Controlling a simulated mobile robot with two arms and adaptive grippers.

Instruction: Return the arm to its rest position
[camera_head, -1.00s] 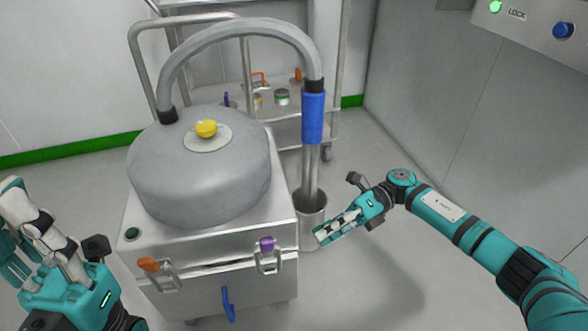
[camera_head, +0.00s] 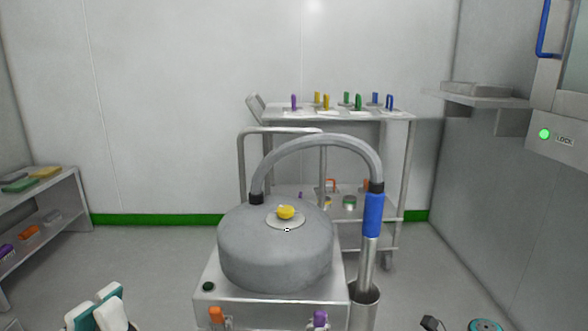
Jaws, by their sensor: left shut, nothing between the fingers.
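My left gripper (camera_head: 98,312) shows at the bottom left edge, with its white and teal fingers pointing up. The fingers are together and hold nothing. It is apart from the grey domed machine (camera_head: 275,252), to its left. Of my right arm, only a dark part and a teal round joint (camera_head: 487,325) show at the bottom right edge. The right gripper's fingers are below the picture.
The machine's hose, with a blue sleeve (camera_head: 374,215), runs down into a metal cup (camera_head: 364,300). A trolley (camera_head: 400,165) with coloured-handled items stands behind. A shelf (camera_head: 60,205) is at left, a wall panel (camera_head: 560,140) at right. Floor is clear on both sides.

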